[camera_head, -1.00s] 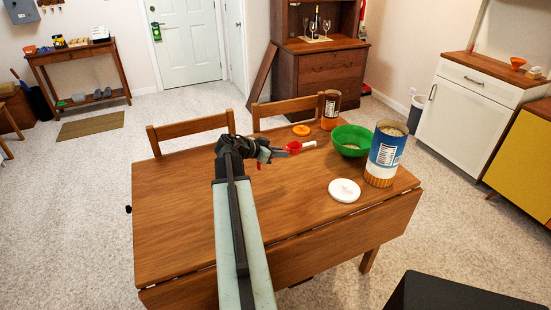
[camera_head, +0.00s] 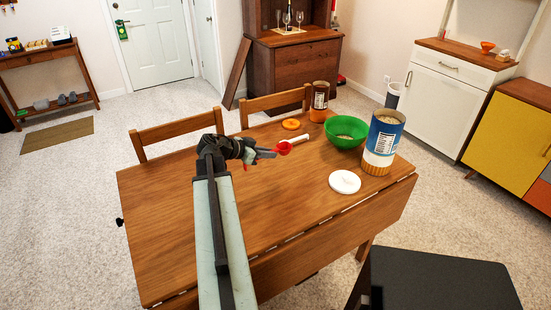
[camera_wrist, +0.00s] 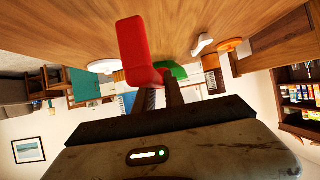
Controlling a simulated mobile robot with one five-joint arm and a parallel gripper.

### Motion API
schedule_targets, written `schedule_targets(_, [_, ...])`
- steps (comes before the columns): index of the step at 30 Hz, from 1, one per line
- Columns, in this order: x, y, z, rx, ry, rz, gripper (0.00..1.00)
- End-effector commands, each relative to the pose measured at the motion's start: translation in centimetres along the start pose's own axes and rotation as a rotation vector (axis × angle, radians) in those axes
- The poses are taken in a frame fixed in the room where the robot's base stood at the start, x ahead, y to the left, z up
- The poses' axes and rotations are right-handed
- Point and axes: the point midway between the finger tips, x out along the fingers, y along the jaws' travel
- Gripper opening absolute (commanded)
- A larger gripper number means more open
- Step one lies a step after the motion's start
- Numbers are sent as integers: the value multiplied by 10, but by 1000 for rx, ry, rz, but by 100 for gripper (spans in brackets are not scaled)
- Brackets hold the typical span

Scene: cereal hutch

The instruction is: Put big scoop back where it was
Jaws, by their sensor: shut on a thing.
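My gripper (camera_head: 270,153) is shut on a red scoop (camera_head: 284,149) and holds it over the table (camera_head: 200,240). In the wrist view the red scoop (camera_wrist: 137,50) sticks out from between the jaws (camera_wrist: 160,95). A white slender thing (camera_head: 298,139), perhaps another scoop, lies on the table just beyond the red scoop. It also shows in the wrist view (camera_wrist: 203,43). A green bowl (camera_head: 344,142) stands to the right. A tall blue and white canister (camera_head: 382,143) without a lid stands right of the bowl. The scoop's handle is mostly hidden by the jaws.
A white lid (camera_head: 344,182) lies in front of the canister. An orange lid (camera_head: 291,124) and a brown jar (camera_head: 319,101) are at the table's far side. Two chairs (camera_head: 178,131) stand behind. The table's left half is clear. A dark flat-topped thing (camera_head: 440,280) is at lower right.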

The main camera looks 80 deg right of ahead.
Motion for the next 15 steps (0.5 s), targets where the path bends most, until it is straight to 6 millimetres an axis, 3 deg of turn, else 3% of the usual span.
schedule_targets(4, [16, 22, -3, 29, 0, 50, 0])
schedule_targets(10, [18, 23, -1, 30, 1, 53, 0])
schedule_targets(15, [25, 23, 11, 30, 1, 53, 0])
